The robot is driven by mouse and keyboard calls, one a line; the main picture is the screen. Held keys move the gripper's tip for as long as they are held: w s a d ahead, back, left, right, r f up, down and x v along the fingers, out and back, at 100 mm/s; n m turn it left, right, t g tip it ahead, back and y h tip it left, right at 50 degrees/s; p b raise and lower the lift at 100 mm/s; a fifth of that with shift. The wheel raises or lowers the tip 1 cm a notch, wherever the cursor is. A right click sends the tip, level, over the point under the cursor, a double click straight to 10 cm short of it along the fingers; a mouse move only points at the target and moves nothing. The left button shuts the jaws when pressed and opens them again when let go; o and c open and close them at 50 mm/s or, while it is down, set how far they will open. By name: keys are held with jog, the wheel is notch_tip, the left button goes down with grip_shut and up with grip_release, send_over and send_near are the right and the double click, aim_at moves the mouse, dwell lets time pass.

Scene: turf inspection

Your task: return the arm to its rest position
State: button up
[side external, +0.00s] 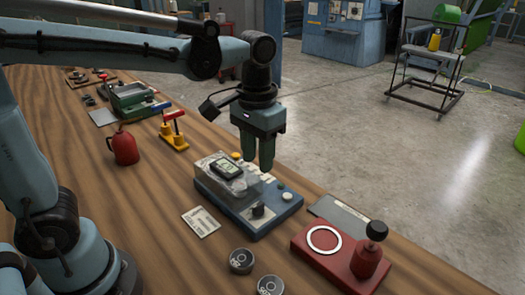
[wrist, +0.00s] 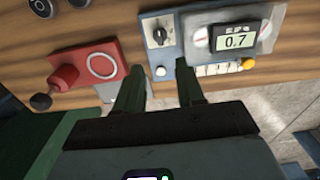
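My gripper (side external: 257,162) hangs from the wrist, fingers down, above the right part of a blue and grey instrument (side external: 262,222) on the wooden bench. In the wrist view the two green fingers of my gripper (wrist: 162,82) stand apart with nothing between them. The instrument (wrist: 163,57) there shows a display reading 0.7, a black knob, a row of light keys and a yellow button. The fingertips look clear of it, but the exact height is hard to tell.
Two dark round pieces (side external: 241,260) and a paper label (side external: 201,221) lie nearby. A red can (side external: 124,148) and yellow clamp (side external: 173,133) stand left.

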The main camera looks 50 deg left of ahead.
jog(key=shift+r, duration=0.1)
dwell(0.3)
jog(key=s+a+f+t, duration=0.2)
jog(key=s+a+t, duration=0.3)
jog(key=a+t, duration=0.1)
jog(key=shift+a+f+t, duration=0.15)
jog(key=shift+f+t, duration=0.25)
jog(key=shift+t, duration=0.2)
